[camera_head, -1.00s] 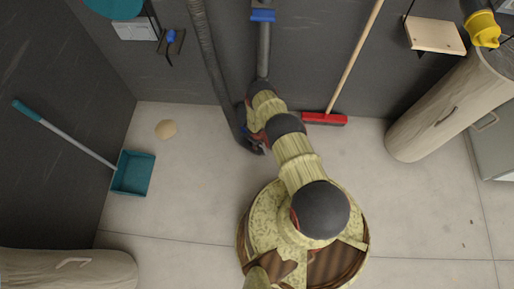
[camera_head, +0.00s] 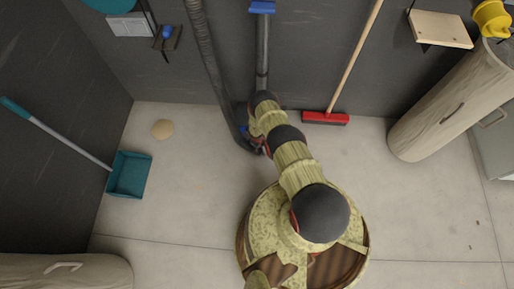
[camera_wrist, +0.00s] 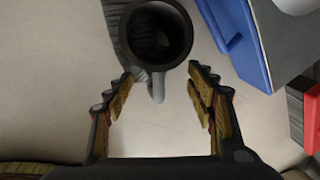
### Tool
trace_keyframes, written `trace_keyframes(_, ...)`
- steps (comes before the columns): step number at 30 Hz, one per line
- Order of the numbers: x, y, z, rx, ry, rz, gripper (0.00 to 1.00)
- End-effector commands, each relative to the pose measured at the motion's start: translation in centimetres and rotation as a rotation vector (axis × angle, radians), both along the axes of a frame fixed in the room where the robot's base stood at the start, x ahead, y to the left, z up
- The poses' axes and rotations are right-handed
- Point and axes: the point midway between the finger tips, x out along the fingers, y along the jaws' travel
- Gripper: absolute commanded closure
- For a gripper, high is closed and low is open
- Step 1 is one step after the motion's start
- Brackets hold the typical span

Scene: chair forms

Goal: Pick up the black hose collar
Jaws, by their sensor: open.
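The black hose collar (camera_wrist: 183,44) is a dark round ring with a hollow middle, at the top of the wrist view. It sits at the end of a grey ribbed hose (camera_wrist: 117,30). A small grey tab (camera_wrist: 158,88) sticks out below the ring. My gripper (camera_wrist: 161,74) is open, its two fingers on either side just below the ring, with nothing held between them. In the head view the hose (camera_head: 208,62) hangs down the wall to the floor beside my gripper (camera_head: 258,146). My arm largely hides the collar there.
Blue and grey parts (camera_wrist: 224,22) stand close to the right finger in the wrist view. A red broom (camera_head: 325,118) leans on the wall to the right.

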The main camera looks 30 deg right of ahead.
Motion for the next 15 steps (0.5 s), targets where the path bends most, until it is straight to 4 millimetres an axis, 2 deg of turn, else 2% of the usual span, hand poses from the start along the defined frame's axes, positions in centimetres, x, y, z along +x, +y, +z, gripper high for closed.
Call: trace_keyframes(15,-0.05,0.02,0.0,0.001,0.001,0.001,0.71)
